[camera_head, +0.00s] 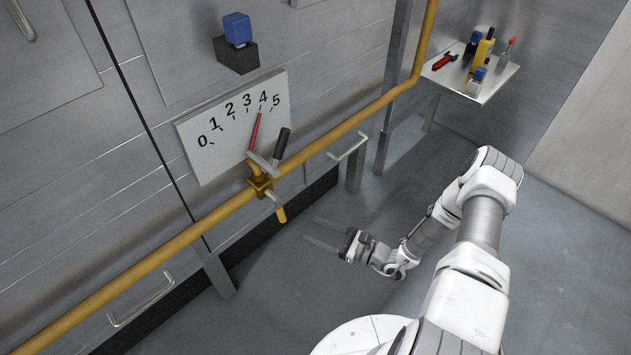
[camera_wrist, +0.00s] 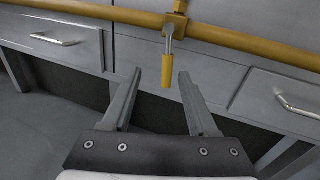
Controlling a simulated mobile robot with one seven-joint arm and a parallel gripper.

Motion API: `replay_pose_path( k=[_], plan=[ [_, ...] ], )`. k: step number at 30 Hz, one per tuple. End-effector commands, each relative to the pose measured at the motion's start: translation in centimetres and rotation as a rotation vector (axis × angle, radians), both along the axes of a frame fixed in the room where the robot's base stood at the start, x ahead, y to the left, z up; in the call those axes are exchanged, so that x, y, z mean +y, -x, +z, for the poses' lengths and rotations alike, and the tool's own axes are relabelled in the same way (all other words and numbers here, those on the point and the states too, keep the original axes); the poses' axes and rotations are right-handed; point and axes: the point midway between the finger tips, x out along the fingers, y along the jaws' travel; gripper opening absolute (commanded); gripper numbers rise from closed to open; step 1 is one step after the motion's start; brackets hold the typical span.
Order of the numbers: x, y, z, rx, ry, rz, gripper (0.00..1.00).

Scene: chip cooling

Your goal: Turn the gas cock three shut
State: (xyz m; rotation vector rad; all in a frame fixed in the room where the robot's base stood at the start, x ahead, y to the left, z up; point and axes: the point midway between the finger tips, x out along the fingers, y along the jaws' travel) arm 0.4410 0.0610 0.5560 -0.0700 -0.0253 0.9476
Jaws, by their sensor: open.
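A brass gas cock (camera_head: 261,187) sits on the yellow gas pipe (camera_head: 335,139). Its short lever with a yellow handle (camera_head: 280,213) hangs below the pipe, slanting down to the right. In the wrist view this yellow handle (camera_wrist: 167,70) points down from the cock body (camera_wrist: 175,22). No number shows on the cock. My gripper (camera_head: 310,229) is open and empty, to the right of the yellow handle in the head view. In the wrist view my two fingers (camera_wrist: 160,73) appear either side of the handle, which looks to lie beyond their tips. I see no contact.
A numbered dial plate (camera_head: 205,140) stands behind the pipe, with its red pointer (camera_head: 254,131) near 4. A black-handled lever (camera_head: 282,146) rises by the cock. A tool shelf (camera_head: 490,88) is at upper right. Drawer handles (camera_head: 348,146) jut out below the pipe.

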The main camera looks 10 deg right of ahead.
Motion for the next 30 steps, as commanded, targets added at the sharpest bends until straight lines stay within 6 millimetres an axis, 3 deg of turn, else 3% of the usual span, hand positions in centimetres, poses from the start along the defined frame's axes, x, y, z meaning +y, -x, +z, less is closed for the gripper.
replay_pose_path(
  k=[3,30],
  plan=[
    [0.1,-0.2,2.6,-0.034,0.037,0.065,0.59],
    [1.3,1.4,17.6,-0.241,0.333,0.501,0.59]
  ],
)
